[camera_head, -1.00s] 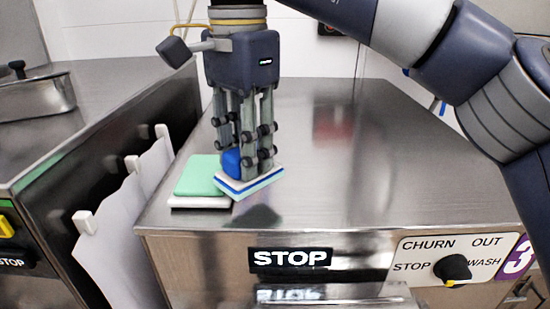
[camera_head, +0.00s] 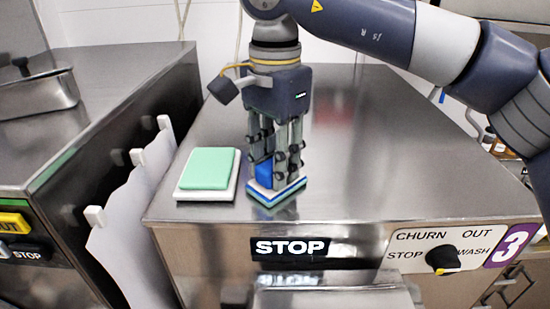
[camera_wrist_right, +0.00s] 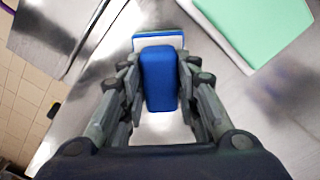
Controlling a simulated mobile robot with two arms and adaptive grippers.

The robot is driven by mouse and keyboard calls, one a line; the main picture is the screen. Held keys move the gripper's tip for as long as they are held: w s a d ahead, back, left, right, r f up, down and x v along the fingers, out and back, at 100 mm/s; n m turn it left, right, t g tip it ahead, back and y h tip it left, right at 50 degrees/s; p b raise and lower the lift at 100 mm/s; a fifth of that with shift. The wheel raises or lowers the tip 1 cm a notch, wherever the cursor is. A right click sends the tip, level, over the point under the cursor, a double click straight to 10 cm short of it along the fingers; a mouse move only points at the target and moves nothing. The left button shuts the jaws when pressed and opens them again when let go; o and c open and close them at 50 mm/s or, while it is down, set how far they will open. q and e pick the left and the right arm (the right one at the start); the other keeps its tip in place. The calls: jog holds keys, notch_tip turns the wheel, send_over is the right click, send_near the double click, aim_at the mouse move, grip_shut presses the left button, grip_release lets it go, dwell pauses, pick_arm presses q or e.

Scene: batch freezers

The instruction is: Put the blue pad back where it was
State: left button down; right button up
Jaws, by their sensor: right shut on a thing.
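The blue pad (camera_head: 264,171) has a blue grip block on a flat white and blue base. It also shows in the right wrist view (camera_wrist_right: 158,78), with the block between the fingers. My right gripper (camera_head: 276,168) points down and is shut on the blue block. The base (camera_head: 277,192) is at or just above the steel top near its front edge; I cannot tell if it touches. A green pad (camera_head: 209,168) on a white base lies to the left, apart from the blue pad. It shows at the upper right in the wrist view (camera_wrist_right: 262,25). My left gripper is not in view.
The steel freezer top (camera_head: 400,170) is clear to the right and behind. A gap with white hanging sheets (camera_head: 130,220) separates it from the left machine, which carries a steel pan (camera_head: 40,95). A STOP label and a knob (camera_head: 443,259) are on the front.

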jog(key=o, duration=1)
jog(key=shift+c, duration=0.2)
jog(key=shift+r, duration=0.3)
notch_tip(320, 180, up, 7)
jog(key=shift+a+f+b, duration=0.1)
jog(key=shift+f+b, duration=0.05)
jog(key=shift+b, duration=0.85)
notch_tip(320, 180, up, 5)
jog(key=shift+s+f+p, duration=0.1)
jog(key=shift+s+p, duration=0.05)
jog(key=shift+p, duration=0.6)
